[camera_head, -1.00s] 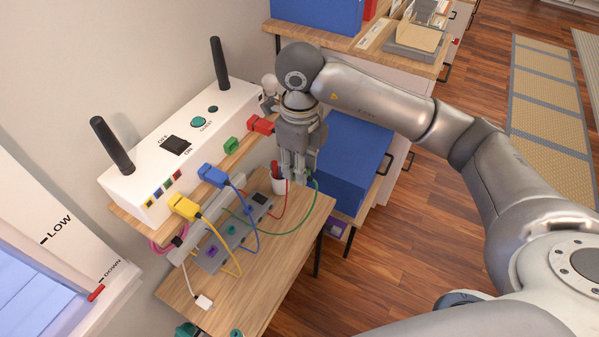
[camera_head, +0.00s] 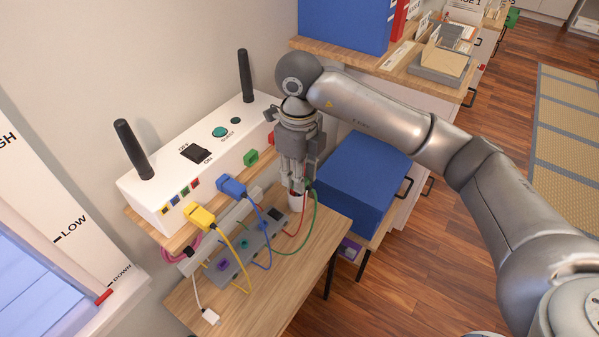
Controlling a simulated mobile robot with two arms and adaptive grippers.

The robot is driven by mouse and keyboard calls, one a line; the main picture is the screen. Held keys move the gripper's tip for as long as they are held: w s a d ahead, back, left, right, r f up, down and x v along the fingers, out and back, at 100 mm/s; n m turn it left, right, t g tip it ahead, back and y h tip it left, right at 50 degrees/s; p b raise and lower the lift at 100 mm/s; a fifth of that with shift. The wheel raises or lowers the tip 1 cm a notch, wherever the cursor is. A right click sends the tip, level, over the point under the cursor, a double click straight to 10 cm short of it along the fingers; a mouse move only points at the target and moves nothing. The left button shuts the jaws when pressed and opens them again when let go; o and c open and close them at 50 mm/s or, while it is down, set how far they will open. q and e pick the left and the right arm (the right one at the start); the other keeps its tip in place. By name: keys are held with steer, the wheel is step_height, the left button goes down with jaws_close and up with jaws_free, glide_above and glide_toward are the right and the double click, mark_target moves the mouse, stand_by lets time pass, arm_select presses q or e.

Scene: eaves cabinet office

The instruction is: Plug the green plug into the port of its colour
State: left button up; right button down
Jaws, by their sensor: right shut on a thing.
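My right gripper (camera_head: 297,182) points down over the table, to the right of the white box. It is shut, with a bit of green at its fingers where the green cable (camera_head: 312,222) ends. I take this to be the green plug, mostly hidden by the fingers. The white box (camera_head: 150,193) has a row of small coloured ports at its left end: yellow, blue, a green port (camera_head: 185,191) and red. The gripper is well to the right of them. My left gripper is not in view.
A yellow plug (camera_head: 199,217), a blue plug (camera_head: 232,187) and a green block (camera_head: 250,158) sit along the shelf edge. A grey socket strip (camera_head: 225,272) with cables lies on the table (camera_head: 300,282). A blue box (camera_head: 360,185) stands right.

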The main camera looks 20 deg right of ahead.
steer(key=shift+w, duration=0.1)
steer(key=shift+w+a+b, duration=0.45)
steer(key=shift+w+a, duration=0.4)
steer(key=shift+w, duration=0.15)
steer(key=shift+w+a+b, duration=0.4)
steer(key=shift+w+a, duration=0.4)
steer(key=shift+w, duration=0.2)
steer(key=shift+w+a+b, duration=0.3)
steer(key=shift+w+a, duration=0.35)
steer(key=shift+w, duration=0.2)
steer(key=shift+w+a+b, duration=0.4)
steer(key=shift+w+a, duration=0.25)
steer(key=shift+w, duration=0.2)
stand_by(0.4)
